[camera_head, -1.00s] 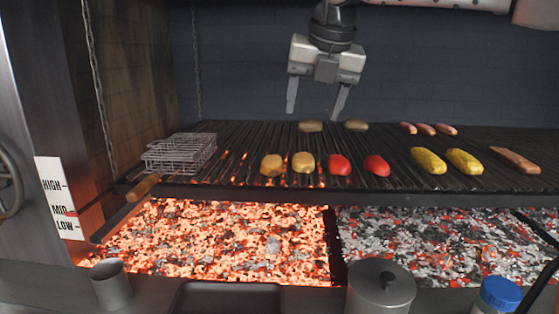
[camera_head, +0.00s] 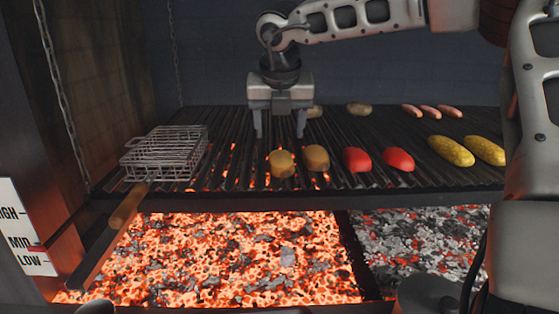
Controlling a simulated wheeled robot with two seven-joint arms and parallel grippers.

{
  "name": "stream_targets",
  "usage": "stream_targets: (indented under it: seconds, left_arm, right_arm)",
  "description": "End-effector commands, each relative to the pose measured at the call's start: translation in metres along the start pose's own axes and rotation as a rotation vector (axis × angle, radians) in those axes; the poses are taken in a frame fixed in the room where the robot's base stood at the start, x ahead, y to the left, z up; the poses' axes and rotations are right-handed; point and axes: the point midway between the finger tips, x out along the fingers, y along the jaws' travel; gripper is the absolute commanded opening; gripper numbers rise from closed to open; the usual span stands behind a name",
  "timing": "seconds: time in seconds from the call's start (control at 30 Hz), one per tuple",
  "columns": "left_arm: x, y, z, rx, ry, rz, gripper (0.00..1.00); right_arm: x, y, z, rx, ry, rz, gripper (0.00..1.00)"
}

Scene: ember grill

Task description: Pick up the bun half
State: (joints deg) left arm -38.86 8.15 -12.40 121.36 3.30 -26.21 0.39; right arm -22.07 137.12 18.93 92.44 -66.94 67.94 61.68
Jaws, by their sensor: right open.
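Two tan rounded pieces that look like bun halves, a left one (camera_head: 281,163) and a right one (camera_head: 316,157), lie side by side near the grill's front edge. Two more tan pieces, one partly hidden behind my gripper (camera_head: 315,111) and one in the clear (camera_head: 358,109), lie at the back. I cannot tell for sure which are bun halves. My right gripper (camera_head: 280,134) points down, open and empty, with its fingertips just beyond the front pair in the picture. My left gripper is not in view.
The grill grate (camera_head: 225,150) lies over glowing coals (camera_head: 215,255). A wire basket (camera_head: 165,152) with a wooden handle (camera_head: 127,207) stands at left. Red pieces (camera_head: 357,160), yellow corn (camera_head: 450,150) and sausages (camera_head: 428,111) lie to the right.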

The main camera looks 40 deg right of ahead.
Motion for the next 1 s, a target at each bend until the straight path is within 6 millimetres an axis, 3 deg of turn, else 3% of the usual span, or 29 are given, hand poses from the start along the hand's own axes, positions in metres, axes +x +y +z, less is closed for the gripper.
stream_targets:
  seconds: [0.1,0.37,0.6,0.93,1.0]
  left_arm:
    - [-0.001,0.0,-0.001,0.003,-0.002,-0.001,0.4]
    - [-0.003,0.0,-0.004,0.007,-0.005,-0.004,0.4]
    - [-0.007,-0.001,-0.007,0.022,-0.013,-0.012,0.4]
    - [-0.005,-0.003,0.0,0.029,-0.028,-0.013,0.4]
    - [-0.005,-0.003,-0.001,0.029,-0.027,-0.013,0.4]
  right_arm:
    - [0.018,0.0,0.0,-0.001,0.002,-0.001,0.62]
    - [0.036,-0.001,0.002,0.001,0.003,-0.001,0.62]
    - [0.071,-0.003,0.004,-0.001,0.002,-0.001,0.62]
    - [0.079,-0.003,0.004,0.0,-0.002,0.001,0.62]
    - [0.079,-0.003,0.004,0.0,-0.002,0.001,0.42]
